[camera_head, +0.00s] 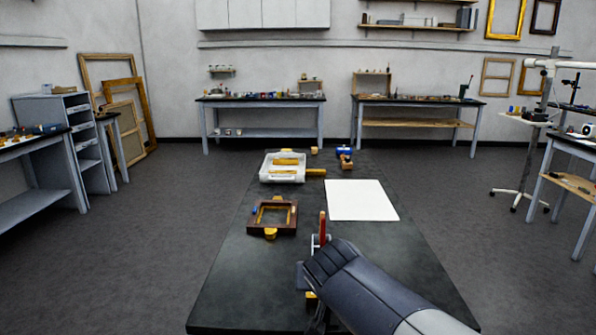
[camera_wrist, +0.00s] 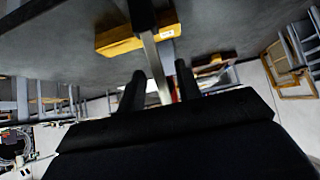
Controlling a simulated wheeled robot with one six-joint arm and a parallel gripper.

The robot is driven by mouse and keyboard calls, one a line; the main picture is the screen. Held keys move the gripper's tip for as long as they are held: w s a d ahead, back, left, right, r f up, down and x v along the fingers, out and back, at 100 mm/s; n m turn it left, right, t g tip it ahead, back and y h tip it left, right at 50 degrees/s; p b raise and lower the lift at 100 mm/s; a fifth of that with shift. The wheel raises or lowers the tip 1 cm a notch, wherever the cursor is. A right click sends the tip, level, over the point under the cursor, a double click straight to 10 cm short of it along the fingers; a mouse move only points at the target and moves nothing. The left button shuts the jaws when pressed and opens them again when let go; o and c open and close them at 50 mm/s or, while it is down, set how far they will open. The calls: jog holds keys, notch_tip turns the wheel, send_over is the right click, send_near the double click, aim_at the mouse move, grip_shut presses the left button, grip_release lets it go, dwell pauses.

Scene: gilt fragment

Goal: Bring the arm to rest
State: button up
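My arm (camera_head: 365,285) reaches in from the lower right over the dark workbench (camera_head: 235,285). In the wrist view the two dark fingers of my gripper (camera_wrist: 159,76) stand apart. A grey metal bar (camera_wrist: 153,55) runs between them, with a gap to the left finger. The bar belongs to a tool or clamp with a red handle (camera_head: 323,226), upright beside my wrist in the head view. A yellow block (camera_wrist: 132,39) is close to the bar in the wrist view. The arm hides most of the tool's lower part and my fingers in the head view.
On the bench are a white sheet (camera_head: 361,200), a small brown frame (camera_head: 291,223), a white tray (camera_head: 268,174) with gilt pieces, and a blue-and-brown item (camera_head: 345,158). The bench's left front is bare. Side tables line the walls, with open floor between.

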jog(key=shift+w+g+p, duration=0.25)
jog(key=shift+g+p, duration=0.4)
jog(key=shift+p, duration=1.45)
jog(key=shift+w+g+p, duration=0.2)
jog(key=shift+g+p, duration=0.45)
jog(key=shift+p, duration=1.45)
jog(key=p, duration=0.2)
jog(key=g+p, duration=0.1)
jog(key=p, duration=0.1)
jog(key=shift+w+f+g, duration=0.1)
jog(key=shift+w+g, duration=0.1)
jog(key=shift+g, duration=0.1)
